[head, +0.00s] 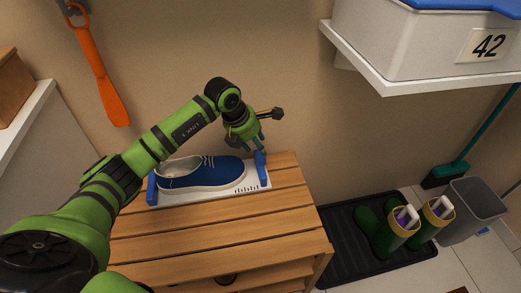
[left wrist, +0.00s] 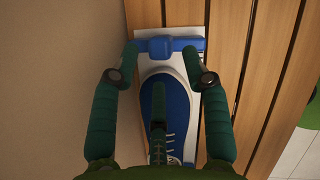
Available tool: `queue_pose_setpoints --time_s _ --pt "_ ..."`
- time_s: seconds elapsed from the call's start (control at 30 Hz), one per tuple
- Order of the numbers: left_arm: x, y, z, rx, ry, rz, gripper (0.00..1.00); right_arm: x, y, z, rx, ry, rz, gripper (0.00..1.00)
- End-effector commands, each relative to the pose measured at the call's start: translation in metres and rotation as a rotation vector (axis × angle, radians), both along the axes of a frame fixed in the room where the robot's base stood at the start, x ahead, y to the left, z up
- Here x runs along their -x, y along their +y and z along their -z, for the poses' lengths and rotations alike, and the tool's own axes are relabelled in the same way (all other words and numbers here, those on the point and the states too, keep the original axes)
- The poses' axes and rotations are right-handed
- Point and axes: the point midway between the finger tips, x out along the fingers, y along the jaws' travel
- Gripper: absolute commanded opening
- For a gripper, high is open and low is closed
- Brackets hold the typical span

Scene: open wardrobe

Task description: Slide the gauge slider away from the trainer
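The blue trainer (head: 205,172) with a white sole lies on a white gauge board (head: 222,196) on the wooden slatted top. The blue gauge slider (head: 261,165) stands at the board's right end, close to the toe. In the left wrist view the slider (left wrist: 167,46) crosses the top of the board, and the trainer (left wrist: 178,92) lies below it, partly hidden by a finger. My left gripper (head: 253,146) is above the slider, pointing down. Its fingers are spread apart, one on each side of the slider's middle; contact cannot be told. My right gripper is out of view.
A blue end stop (head: 152,188) stands at the board's left end. The wall is close behind the slatted bench (head: 220,236). A shelf (head: 400,84) with a white box (head: 395,40) juts out at upper right.

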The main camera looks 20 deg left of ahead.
Motion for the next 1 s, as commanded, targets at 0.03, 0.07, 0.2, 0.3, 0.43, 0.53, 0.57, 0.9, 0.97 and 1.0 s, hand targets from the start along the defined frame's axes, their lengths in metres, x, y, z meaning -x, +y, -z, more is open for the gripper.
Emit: queue_pose_setpoints --time_s 0.03,0.07,0.2,0.3,0.43,0.53,0.57,0.9,0.97,1.0 --pt "0.003 0.004 -0.012 -0.003 -0.006 0.001 0.46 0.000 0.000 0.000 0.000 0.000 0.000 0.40" --pt "0.005 0.005 -0.018 -0.004 -0.004 0.000 0.46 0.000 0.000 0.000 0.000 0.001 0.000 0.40" --pt "0.014 0.010 -0.042 -0.003 -0.004 -0.001 0.46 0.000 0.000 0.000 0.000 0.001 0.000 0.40" --pt "0.018 0.012 -0.054 -0.002 -0.004 -0.001 0.46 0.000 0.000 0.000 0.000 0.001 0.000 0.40" --pt "0.022 0.014 -0.062 -0.002 -0.002 -0.001 0.46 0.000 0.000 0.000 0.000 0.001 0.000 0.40" --pt "0.023 0.014 -0.064 -0.001 -0.001 -0.002 0.46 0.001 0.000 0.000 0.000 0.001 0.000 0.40" --pt "0.023 0.014 -0.064 -0.001 -0.001 -0.002 0.46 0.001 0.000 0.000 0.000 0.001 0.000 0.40" --pt "0.022 0.014 -0.063 -0.002 -0.001 -0.001 0.46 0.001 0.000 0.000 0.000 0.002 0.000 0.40" --pt "0.022 0.014 -0.063 -0.002 -0.001 -0.001 0.46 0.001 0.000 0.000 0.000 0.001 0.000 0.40" --pt "0.022 0.014 -0.063 -0.002 -0.001 -0.001 0.46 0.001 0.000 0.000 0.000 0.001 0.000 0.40"
